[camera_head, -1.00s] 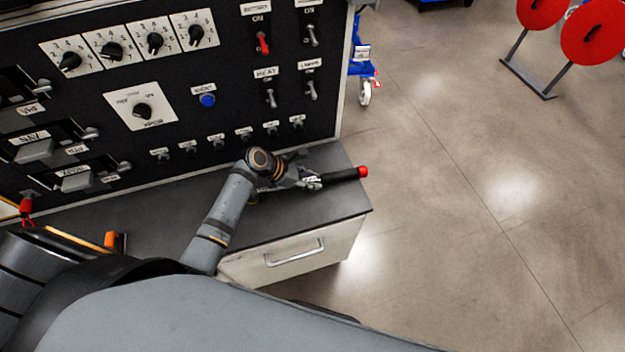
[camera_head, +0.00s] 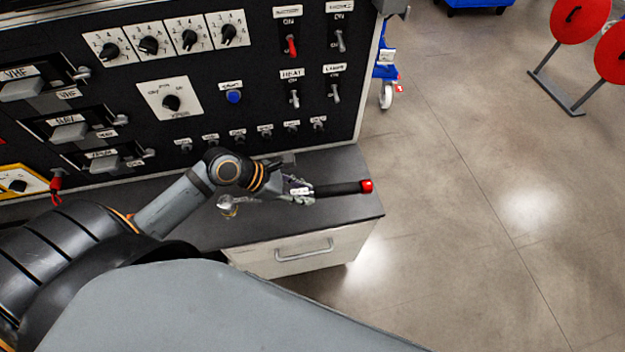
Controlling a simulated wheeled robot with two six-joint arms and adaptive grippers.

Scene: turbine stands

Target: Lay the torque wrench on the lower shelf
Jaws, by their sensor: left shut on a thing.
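The torque wrench (camera_head: 340,189) has a black handle with a red end cap, and its metal head (camera_head: 228,205) shows at the other end, left of my gripper. My left gripper (camera_head: 301,191) is shut around the wrench near the middle. The wrench lies roughly level across the picture, over the dark grey bench top (camera_head: 345,160). I cannot tell whether it touches the top. No lower shelf can be made out in this view. My right gripper is not in view.
A black control panel (camera_head: 215,105) with knobs and switches rises behind the bench. A pale drawer front (camera_head: 300,252) with a handle (camera_head: 304,250) is below the bench top. Open floor (camera_head: 470,230) lies to the right, with red discs on a stand (camera_head: 580,20) farther back.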

